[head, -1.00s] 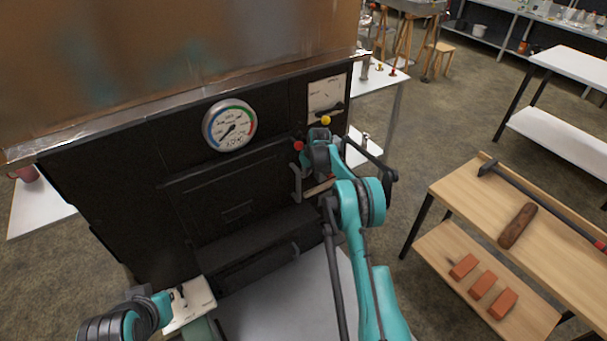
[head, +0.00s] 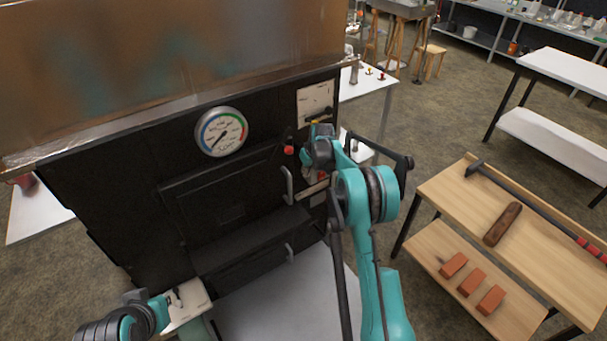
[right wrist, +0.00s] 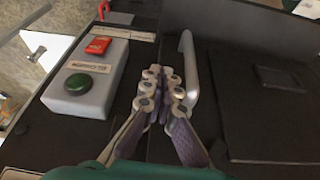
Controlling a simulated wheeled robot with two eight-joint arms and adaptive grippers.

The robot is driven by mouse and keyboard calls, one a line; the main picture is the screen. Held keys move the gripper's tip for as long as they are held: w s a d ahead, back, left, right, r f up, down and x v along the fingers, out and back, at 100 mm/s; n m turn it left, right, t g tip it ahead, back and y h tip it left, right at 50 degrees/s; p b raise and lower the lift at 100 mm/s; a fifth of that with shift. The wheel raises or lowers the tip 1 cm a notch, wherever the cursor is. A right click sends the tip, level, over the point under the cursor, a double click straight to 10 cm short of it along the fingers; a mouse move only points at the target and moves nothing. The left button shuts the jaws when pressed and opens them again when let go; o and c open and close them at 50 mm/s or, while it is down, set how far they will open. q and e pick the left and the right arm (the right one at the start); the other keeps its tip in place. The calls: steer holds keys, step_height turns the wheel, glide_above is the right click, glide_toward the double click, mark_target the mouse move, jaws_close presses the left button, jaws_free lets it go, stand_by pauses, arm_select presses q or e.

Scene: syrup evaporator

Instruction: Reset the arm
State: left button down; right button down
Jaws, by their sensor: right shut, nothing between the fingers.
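My right arm (head: 372,195) is teal and reaches up to the front of the black evaporator (head: 160,190). In the right wrist view my right gripper (right wrist: 163,85) is shut and empty. Its fingertips are just left of a grey door handle (right wrist: 188,65) and right of a grey button box (right wrist: 88,78). I cannot tell whether it touches the handle. In the head view its fingers are hidden behind the wrist.
The box has a red button (right wrist: 98,45) and a green button (right wrist: 78,83). A round gauge (head: 221,131) is on the evaporator front. A wooden bench (head: 455,195) at the right carries a long dark tool and several bricks. Open floor lies between it and the evaporator.

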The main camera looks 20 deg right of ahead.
steer(key=s+a+r+m+t, duration=0.1)
steer(key=s+a+r, duration=0.3)
steer(key=s+r, duration=0.6)
steer(key=s+a+r, duration=0.4)
steer(key=s+r, duration=0.6)
steer(key=s+a+f+t, duration=0.1)
steer(key=s+a, duration=0.1)
steer(key=s, duration=0.9)
steer(key=s+a+f+m+t, duration=0.1)
steer(key=s+a+f, duration=0.1)
steer(key=s, duration=1)
steer(key=shift+h, duration=0.4)
steer(key=shift+s, duration=0.1)
